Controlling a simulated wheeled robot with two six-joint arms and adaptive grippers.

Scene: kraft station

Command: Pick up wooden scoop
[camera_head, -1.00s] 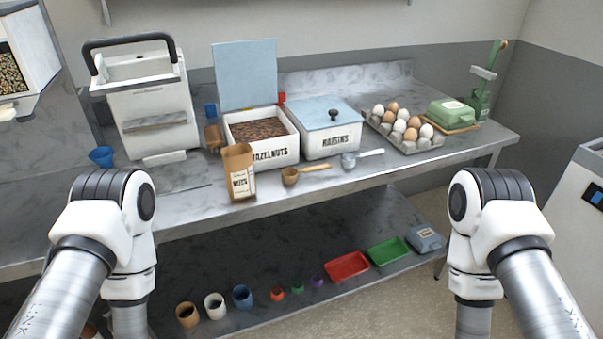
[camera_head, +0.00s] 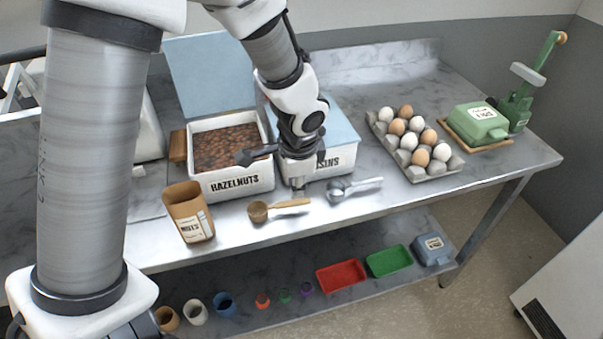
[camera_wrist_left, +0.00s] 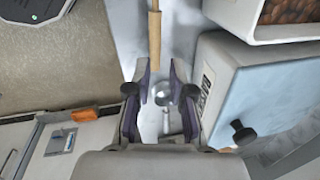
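The wooden scoop (camera_head: 259,212) lies on the metal counter in front of the hazelnuts bin, its light handle pointing right. In the left wrist view its wooden handle (camera_wrist_left: 154,45) runs down from the top edge to near my fingertips; its bowl is out of that frame. My left gripper (camera_head: 298,187) points down above the counter, near the handle's right end. In the wrist view its fingers (camera_wrist_left: 159,80) are apart with no object held. A metal scoop (camera_head: 340,190) lies just right of the wooden one; it also shows between the fingers (camera_wrist_left: 163,95). My right gripper is not in view.
The hazelnuts bin (camera_head: 242,184) and raisins bin (camera_head: 340,160) stand close behind the scoops. A paper nuts bag (camera_head: 188,212) stands left of the wooden scoop. An egg tray (camera_head: 435,168) is at the right.

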